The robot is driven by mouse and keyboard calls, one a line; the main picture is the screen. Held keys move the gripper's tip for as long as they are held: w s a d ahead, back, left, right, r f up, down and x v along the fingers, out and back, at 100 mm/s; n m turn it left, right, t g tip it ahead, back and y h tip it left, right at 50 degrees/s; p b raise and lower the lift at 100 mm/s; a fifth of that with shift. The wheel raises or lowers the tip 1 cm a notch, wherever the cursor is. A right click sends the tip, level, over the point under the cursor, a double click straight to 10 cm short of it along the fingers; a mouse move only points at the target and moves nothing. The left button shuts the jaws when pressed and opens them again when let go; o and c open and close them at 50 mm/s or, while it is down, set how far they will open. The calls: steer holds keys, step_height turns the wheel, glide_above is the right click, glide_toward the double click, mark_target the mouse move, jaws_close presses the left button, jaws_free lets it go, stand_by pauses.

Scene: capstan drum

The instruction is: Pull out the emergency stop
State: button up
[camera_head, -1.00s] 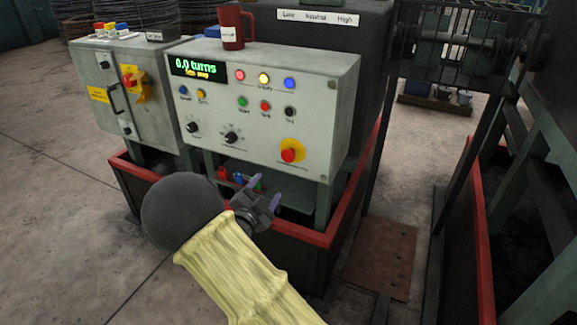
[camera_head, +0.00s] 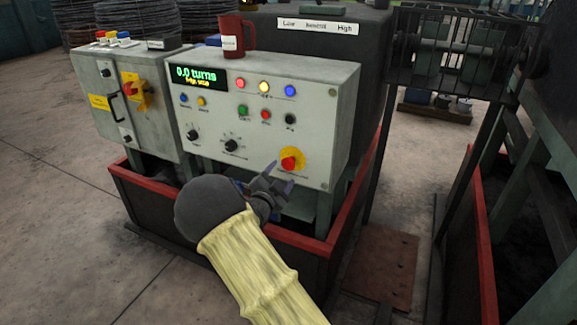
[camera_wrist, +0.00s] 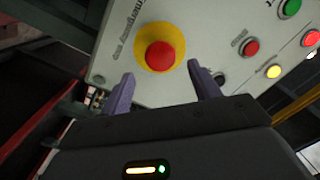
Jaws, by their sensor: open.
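The emergency stop is a red mushroom button (camera_head: 289,162) on a yellow round plate at the lower right of the control panel's front face. In the wrist view the red button (camera_wrist: 160,55) sits ahead of my gripper, roughly centred between the fingers but beyond their tips. My gripper (camera_head: 282,176) is open and empty, just in front of and slightly below the button in the head view. In the wrist view its two purple fingers (camera_wrist: 160,78) stand apart on both sides below the button. I see no contact with the button.
The control panel (camera_head: 215,120) carries several coloured buttons and two black knobs; its display reads 0.0 turns. A red mug (camera_head: 236,36) stands on top. A grey cabinet (camera_head: 105,75) with a red and yellow switch is at left. A red-edged frame (camera_head: 300,241) surrounds the base.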

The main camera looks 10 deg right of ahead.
mark_target(288, 166)
steer(key=x, duration=0.7)
steer(key=c, duration=1.3)
steer(key=shift+s+a+f+b, duration=0.1)
steer(key=shift+s+a+b, duration=0.2)
steer(key=shift+s+b, duration=0.2)
steer(key=shift+f, duration=0.1)
steer(key=shift+a, duration=0.1)
steer(key=shift+c, duration=0.2)
steer(key=o, duration=1.2)
steer(key=shift+o, duration=0.7)
